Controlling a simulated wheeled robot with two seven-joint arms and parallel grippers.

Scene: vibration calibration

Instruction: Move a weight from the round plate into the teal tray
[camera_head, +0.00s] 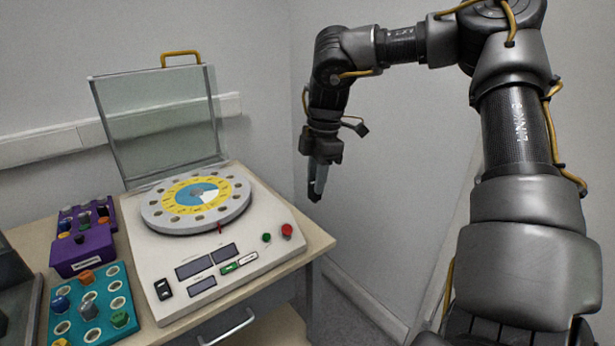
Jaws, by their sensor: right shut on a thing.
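The round plate (152,215) is a grey disc with small holes around its rim and a yellow, blue and white centre. It sits on a white machine whose clear lid is raised. The teal tray (110,330) lies at the lower left with several round sockets. Some hold small weights, among them an orange one (86,278), a blue one (60,303) and a green one (119,319). My right gripper (315,188) points down in the air, right of the machine. It is shut on a small dark weight, mostly hidden. My left gripper is out of view.
A purple rack (84,253) with coloured knobs stands behind the teal tray. The raised clear lid (158,120) with a yellow handle stands behind the plate. The white machine (250,262) carries buttons and displays. A dark object is at the left edge.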

